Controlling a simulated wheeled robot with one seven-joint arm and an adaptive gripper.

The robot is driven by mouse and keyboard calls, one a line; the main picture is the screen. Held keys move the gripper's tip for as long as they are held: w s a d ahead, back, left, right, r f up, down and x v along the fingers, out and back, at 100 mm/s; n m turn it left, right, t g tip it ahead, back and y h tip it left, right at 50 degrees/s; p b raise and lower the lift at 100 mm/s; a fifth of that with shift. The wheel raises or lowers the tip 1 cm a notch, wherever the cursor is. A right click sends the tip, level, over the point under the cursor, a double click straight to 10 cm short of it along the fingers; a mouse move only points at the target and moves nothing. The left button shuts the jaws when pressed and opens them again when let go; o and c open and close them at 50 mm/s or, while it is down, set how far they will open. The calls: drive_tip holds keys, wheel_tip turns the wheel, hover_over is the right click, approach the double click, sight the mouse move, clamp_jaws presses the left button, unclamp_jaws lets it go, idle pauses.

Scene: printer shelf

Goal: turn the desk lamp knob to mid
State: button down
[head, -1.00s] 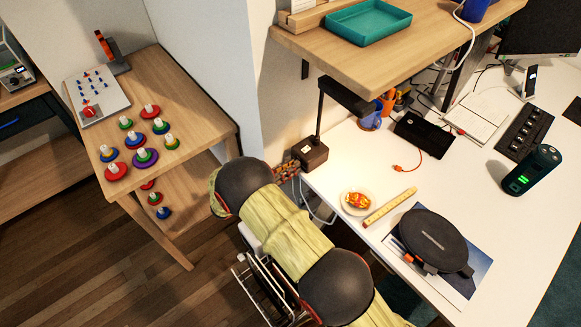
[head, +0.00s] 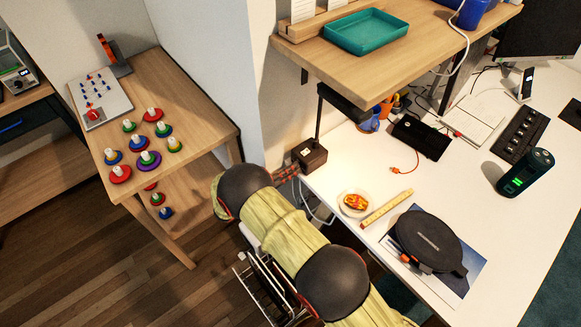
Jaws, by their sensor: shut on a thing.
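The desk lamp stands on the left corner of the white desk, with a dark box-shaped base (head: 310,155), a thin upright post and a dark head (head: 345,102) under the wooden shelf. My arm reaches in from the bottom and bends at the left. Only a small reddish, patterned piece of its end, my gripper (head: 290,171), shows beside the left face of the lamp base. It is shut at that face, on the knob side. The knob itself and the fingertips are hidden, so the knob's setting cannot be read.
The wooden shelf (head: 400,50) with a teal tray (head: 367,30) overhangs the lamp. A plate with food (head: 354,203), a ruler (head: 387,208) and a round dark case (head: 430,240) lie on the desk. A small table (head: 200,95) with colored rings stands left.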

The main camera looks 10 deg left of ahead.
drive_tip(key=n+p, duration=0.3)
drive_tip(key=n, duration=0.9)
drive_tip(key=shift+n+t, duration=0.3)
drive_tip(key=shift+t, duration=0.1)
drive_tip(key=c, duration=1.8)
unclamp_jaws()
drive_tip(key=shift+o, duration=0.7)
drive_tip(key=shift+s, duration=0.1)
drive_tip(key=v, duration=0.8)
